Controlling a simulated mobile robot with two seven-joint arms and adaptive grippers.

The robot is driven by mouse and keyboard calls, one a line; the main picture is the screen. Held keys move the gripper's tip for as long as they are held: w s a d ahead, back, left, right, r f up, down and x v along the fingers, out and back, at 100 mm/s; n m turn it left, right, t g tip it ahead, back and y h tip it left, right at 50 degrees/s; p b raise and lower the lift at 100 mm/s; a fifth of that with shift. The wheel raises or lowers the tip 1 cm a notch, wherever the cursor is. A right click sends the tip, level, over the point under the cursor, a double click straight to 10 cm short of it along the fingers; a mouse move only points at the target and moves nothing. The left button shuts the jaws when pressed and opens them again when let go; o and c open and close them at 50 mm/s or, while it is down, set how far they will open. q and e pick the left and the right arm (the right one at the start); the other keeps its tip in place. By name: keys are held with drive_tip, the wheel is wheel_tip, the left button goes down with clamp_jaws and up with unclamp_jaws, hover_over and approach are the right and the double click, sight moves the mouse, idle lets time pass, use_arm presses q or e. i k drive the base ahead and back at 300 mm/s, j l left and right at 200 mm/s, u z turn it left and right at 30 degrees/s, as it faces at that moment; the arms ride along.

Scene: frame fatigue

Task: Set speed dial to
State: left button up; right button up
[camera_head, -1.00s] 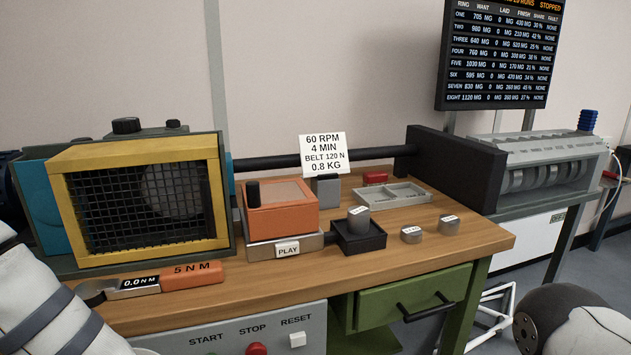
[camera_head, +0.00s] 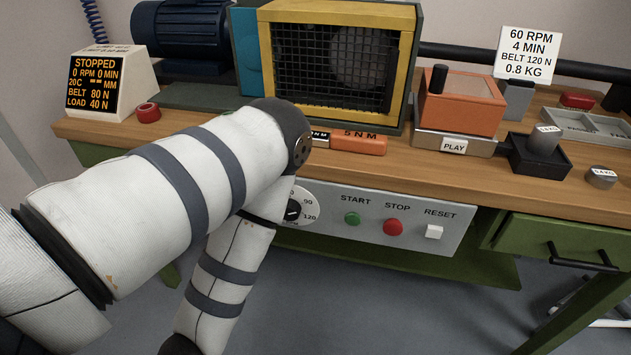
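The speed dial (camera_head: 304,207) is a white round scale on the grey control panel (camera_head: 335,229) under the bench top. The marks 90 and 120 show, and a dark knob sits at its middle. My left arm covers the dial's left part, so its full setting cannot be read. A display (camera_head: 95,82) at the left reads STOPPED, 0 RPM, 0 MIN, BELT 80 N, LOAD 40 N. A white card (camera_head: 527,52) reads 60 RPM, 4 MIN, BELT 120 N, 0.8 KG. Neither of my grippers is in the picture; the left arm runs down past the lower edge.
Green START (camera_head: 352,218), red STOP (camera_head: 393,227) and white RESET (camera_head: 434,231) buttons sit right of the dial. A red knob (camera_head: 148,113) stands by the display. A green drawer (camera_head: 560,245) is at the right.

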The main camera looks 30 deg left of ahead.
sight(293, 209)
drive_tip(key=k+u, duration=0.1)
drive_tip(key=u, duration=1)
